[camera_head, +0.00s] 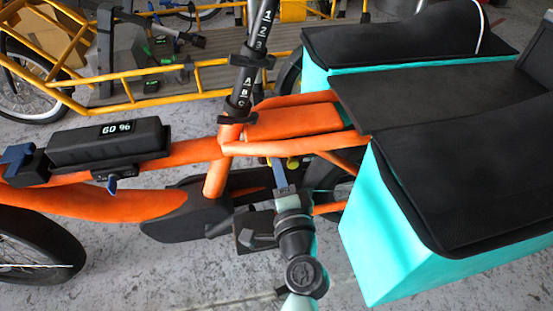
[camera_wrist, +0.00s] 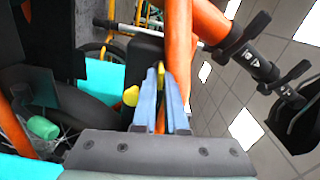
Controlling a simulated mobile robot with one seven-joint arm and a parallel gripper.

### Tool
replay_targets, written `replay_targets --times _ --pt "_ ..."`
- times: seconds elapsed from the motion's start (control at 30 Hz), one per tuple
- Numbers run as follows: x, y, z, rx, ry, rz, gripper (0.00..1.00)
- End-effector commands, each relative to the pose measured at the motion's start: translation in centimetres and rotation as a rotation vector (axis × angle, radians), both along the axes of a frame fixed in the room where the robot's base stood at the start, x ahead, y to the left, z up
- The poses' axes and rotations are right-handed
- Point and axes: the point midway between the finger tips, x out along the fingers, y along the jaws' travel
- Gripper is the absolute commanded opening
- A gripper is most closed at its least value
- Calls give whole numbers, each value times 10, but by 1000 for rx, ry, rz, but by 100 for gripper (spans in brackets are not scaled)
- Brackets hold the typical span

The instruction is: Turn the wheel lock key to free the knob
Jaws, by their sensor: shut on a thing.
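The wheel lock is a black housing (camera_wrist: 145,50) behind the orange seat tube in the wrist view. My gripper (camera_wrist: 160,82) has two blue fingers, shut on a thin yellow piece, the wheel lock key (camera_wrist: 160,70). The fingers hide its lower part. A rounded yellow knob (camera_wrist: 131,96) sticks out just left of the fingers, apart from them. In the head view my gripper (camera_head: 276,165) reaches up under the orange frame beside the seat tube. The yellow knob (camera_head: 292,163) shows just right of the fingertips. I cannot tell how far the key is turned.
The orange frame (camera_wrist: 182,35) runs close to the right of my fingers. A turquoise pannier box (camera_head: 375,235) with a black cover stands right of my arm. A black battery (camera_head: 108,142) with a blue key (camera_head: 112,184) is at left. A yellow cargo bike (camera_head: 140,88) stands behind.

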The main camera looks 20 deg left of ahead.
Motion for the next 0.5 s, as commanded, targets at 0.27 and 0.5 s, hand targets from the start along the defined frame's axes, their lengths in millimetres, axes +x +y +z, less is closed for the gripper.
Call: replay_targets --times 0.27,0.5 --pt "0 0 -1 94 66 1 0" --pt "-1 0 -1 121 83 1 0"
